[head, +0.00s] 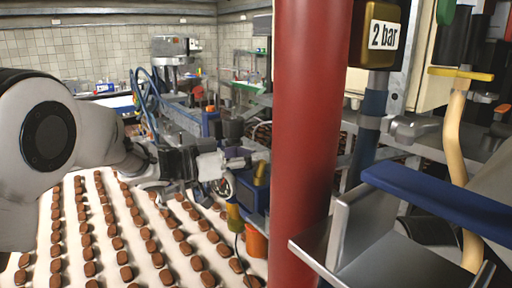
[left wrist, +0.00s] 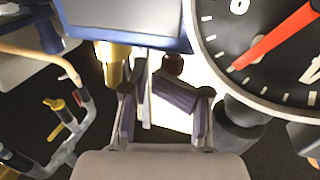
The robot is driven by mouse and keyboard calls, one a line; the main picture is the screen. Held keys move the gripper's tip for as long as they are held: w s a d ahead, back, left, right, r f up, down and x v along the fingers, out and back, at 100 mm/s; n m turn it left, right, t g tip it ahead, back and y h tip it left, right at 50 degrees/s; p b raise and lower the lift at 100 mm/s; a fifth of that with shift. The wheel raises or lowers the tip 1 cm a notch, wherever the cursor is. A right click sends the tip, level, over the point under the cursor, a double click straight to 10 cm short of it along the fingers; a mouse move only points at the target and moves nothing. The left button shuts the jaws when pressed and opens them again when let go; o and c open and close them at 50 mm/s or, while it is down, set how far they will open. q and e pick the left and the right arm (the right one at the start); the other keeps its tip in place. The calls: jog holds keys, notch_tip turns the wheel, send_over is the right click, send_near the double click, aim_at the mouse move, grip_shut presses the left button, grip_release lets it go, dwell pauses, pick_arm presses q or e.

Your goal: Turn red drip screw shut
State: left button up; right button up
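The likely red drip screw is a small dark red-brown round knob (left wrist: 173,64) under a blue-edged housing in the left wrist view. My left gripper (left wrist: 150,85) is just below and left of it. Its fingers look close together, but their gap is unclear, and I see nothing clearly held. I cannot tell whether a finger touches the knob. In the head view my left gripper (head: 243,157) reaches right toward the dark blue machine part (head: 250,193) beside the red column. The knob cannot be made out there. My right gripper is not in view.
A gauge with a red needle (left wrist: 270,40) is close on the right of the wrist view, with a brass fitting (left wrist: 112,62) at left. A thick red column (head: 305,130) stands right of my gripper. Rows of brown biscuits (head: 120,257) lie on a white belt below.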

pick_arm(q)
jog(key=shift+w+d+f, duration=0.2)
jog(key=shift+w+f, duration=0.05)
jog(key=shift+w, duration=0.2)
jog(key=shift+w+d+f, duration=0.15)
jog(key=shift+w+f, duration=0.1)
jog(key=shift+w, duration=0.15)
jog(key=shift+s+r, duration=0.1)
jog(key=shift+s+d, duration=0.1)
jog(key=c, duration=0.4)
grip_shut()
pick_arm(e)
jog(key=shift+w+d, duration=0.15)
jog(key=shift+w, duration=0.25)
pick_arm(q)
jog(key=shift+o, duration=2)
grip_release()
